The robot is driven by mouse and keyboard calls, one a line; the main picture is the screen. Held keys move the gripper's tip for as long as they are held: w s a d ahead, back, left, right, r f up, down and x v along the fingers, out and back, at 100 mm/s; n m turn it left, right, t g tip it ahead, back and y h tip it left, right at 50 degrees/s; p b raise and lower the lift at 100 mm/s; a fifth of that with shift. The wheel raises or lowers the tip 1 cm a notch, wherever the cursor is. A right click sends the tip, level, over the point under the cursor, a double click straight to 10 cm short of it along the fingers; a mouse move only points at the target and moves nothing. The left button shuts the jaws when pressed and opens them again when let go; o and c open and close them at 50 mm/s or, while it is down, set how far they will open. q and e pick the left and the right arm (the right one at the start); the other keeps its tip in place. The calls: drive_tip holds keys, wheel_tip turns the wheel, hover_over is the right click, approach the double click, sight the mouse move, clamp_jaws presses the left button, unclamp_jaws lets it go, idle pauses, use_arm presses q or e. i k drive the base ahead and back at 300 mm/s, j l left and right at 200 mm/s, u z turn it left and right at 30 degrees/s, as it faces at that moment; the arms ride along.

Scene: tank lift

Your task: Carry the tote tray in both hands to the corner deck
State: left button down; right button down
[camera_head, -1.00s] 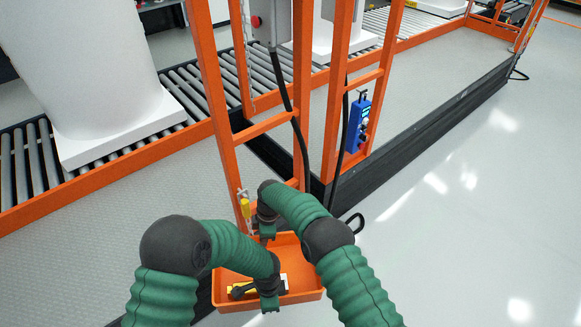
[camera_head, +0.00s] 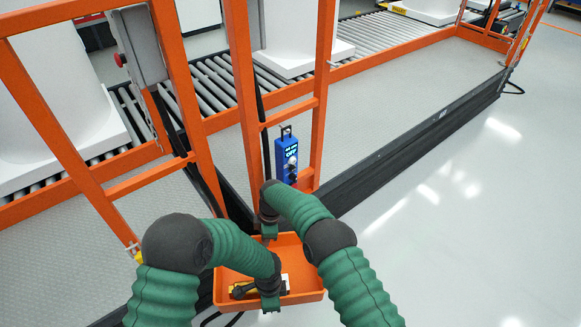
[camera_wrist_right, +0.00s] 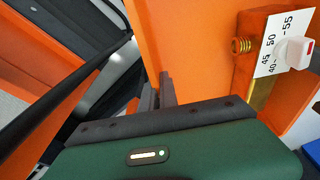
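The orange tote tray (camera_head: 313,284) hangs in front of me at the bottom middle of the head view, clear of the deck. A yellow and dark item (camera_head: 242,289) lies in it, partly hidden by my left arm. My right gripper (camera_head: 268,236) is at the tray's far wall; in the right wrist view its dark fingers (camera_wrist_right: 158,90) are close together at the orange wall. My left gripper (camera_head: 269,304) is at the tray's near side, its fingertips hidden. The grey deck (camera_head: 370,110) with a black skirt stretches behind the tray.
Orange posts and rails (camera_head: 245,85) stand at the deck's corner just beyond the tray. A blue device (camera_head: 287,157) and a grey switch box (camera_head: 137,45) hang on them. A roller conveyor (camera_head: 215,85) runs behind. Glossy floor (camera_head: 470,230) on the right is clear.

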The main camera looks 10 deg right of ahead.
sight(343, 140)
drive_tip(key=i+l, duration=0.1)
drive_tip(key=l, duration=0.25)
drive_tip(key=i+l, duration=0.15)
drive_tip(key=l, duration=0.2)
drive_tip(key=i+l, duration=0.1)
drive_tip(key=l, duration=0.3)
drive_tip(key=i+l, duration=0.1)
drive_tip(key=l, duration=0.25)
drive_tip(key=i+l, duration=0.1)
drive_tip(key=l, duration=0.25)
drive_tip(key=i+l+u, duration=0.15)
drive_tip(key=i+l, duration=0.15)
drive_tip(key=i+l+u, duration=0.1)
drive_tip(key=i+l, duration=0.15)
drive_tip(key=l, duration=0.15)
drive_tip(key=i+l+u, duration=0.15)
drive_tip(key=l, duration=0.25)
drive_tip(key=i+l+u, duration=0.15)
drive_tip(key=i+l, duration=0.2)
drive_tip(key=i+l+u, duration=0.3)
drive_tip(key=i+l, duration=0.15)
drive_tip(key=l, duration=0.3)
drive_tip(key=i+l+u, duration=0.15)
drive_tip(key=l, duration=0.25)
drive_tip(key=i, duration=0.05)
